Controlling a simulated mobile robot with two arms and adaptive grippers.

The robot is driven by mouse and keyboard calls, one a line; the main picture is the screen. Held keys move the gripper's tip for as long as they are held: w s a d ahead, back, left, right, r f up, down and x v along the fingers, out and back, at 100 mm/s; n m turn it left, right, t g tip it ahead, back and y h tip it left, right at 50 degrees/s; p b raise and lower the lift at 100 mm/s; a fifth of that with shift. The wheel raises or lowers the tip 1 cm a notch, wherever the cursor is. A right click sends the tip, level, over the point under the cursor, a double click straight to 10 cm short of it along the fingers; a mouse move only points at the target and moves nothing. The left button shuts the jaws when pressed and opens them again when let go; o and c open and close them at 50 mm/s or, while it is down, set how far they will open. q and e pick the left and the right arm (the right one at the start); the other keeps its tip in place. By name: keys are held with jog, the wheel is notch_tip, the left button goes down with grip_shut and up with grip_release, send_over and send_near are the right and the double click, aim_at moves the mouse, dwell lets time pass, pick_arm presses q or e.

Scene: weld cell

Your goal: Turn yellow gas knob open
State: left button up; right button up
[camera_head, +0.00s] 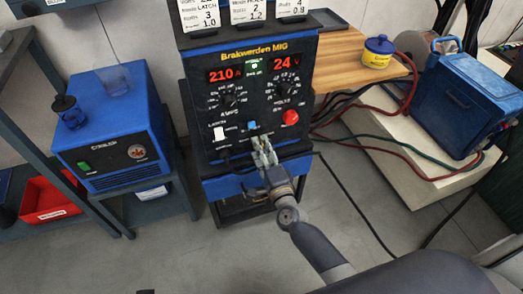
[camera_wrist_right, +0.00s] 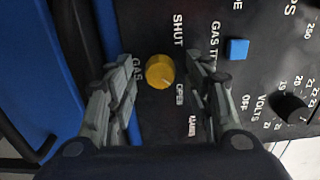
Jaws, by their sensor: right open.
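The yellow gas knob (camera_wrist_right: 160,71) is on the black front panel of the welding machine (camera_head: 228,125). In the right wrist view it lies between the two fingers of my right gripper (camera_wrist_right: 166,72), which is open, with a small gap on each side. The labels GAS, SHUT and OPEN are printed around the knob; its pointer direction is too small to tell. In the head view my right gripper (camera_head: 264,150) is at the lower part of the panel and hides the knob. My left gripper is not in view.
A blue button (camera_wrist_right: 237,49) and a black volts knob (camera_wrist_right: 291,108) are close by on the panel. The head view shows a red knob (camera_head: 291,117) and a white switch (camera_head: 219,133). A blue cooler (camera_head: 112,125) stands left; cables hang at right.

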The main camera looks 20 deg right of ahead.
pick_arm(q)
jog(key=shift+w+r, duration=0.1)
pick_arm(e)
jog(key=s, duration=1.2)
jog(key=shift+d, duration=0.2)
